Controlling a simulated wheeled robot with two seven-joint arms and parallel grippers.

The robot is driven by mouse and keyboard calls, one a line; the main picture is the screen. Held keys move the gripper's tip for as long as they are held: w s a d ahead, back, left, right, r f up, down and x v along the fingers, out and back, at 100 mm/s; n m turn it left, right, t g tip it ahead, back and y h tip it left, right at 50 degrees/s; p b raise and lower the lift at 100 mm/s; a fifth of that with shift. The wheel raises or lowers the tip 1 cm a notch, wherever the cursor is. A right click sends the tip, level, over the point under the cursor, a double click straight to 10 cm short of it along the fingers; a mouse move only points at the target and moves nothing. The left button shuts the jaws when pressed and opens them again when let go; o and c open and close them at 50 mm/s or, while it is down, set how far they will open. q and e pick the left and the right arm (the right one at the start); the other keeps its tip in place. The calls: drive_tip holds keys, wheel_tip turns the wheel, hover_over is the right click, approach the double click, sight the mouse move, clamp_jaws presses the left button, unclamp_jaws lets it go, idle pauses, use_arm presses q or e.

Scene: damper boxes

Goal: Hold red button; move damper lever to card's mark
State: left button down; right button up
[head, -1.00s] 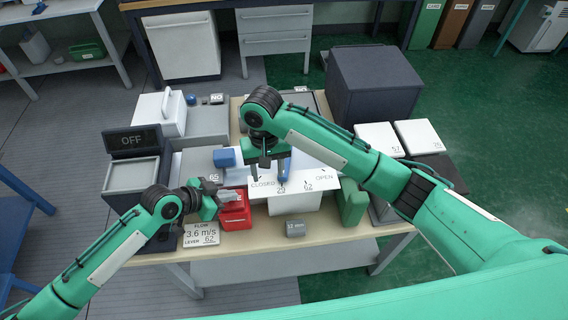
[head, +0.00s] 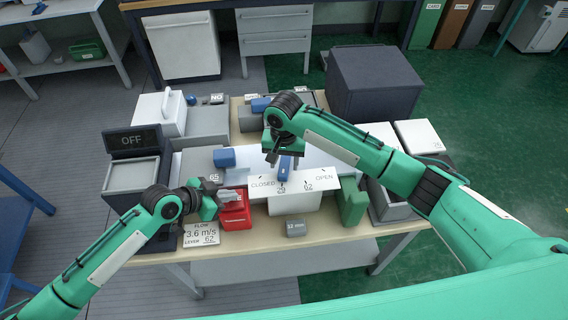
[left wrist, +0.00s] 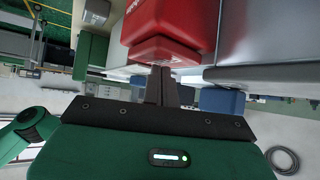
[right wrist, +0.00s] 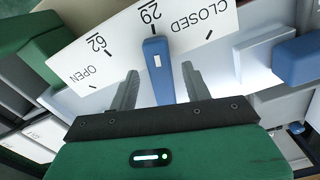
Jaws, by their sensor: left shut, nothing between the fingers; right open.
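The white damper scale (head: 270,183) reads CLOSED, 29, 62 and OPEN. Its blue lever (head: 284,166) points at 29; the lever also shows in the right wrist view (right wrist: 157,62). My right gripper (right wrist: 158,72) is open, with a finger on each side of the lever; I see gaps beside it. The card (head: 202,235) reads flow 3.6 m/s, lever 62. My left gripper (head: 220,193) is shut and empty at the red button box (head: 236,212). In the left wrist view its fingertips (left wrist: 161,72) meet the red part (left wrist: 165,45); whether it is pressed in I cannot tell.
A dark display (head: 133,140) reads OFF at the left. A green block (head: 353,203) stands right of the scale, and a grey 12 mm block (head: 295,228) lies in front. A blue block (head: 224,157) sits behind the scale. A large dark box (head: 375,85) fills the back right.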

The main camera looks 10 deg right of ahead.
sight(299, 170)
use_arm(q)
drive_tip(key=shift+f, duration=0.15)
use_arm(e)
drive_tip(key=shift+f, duration=0.75)
use_arm(q)
drive_tip(key=shift+s, duration=0.1)
use_arm(e)
clamp_jaws()
drive_tip(key=shift+d, duration=0.1)
drive_tip(key=shift+s+d+n, duration=0.15)
drive_tip(key=shift+d+n, duration=0.9)
drive_tip(key=shift+n, duration=0.45)
drive_tip(key=shift+d+n, duration=1.1)
drive_tip(key=shift+n, duration=0.4)
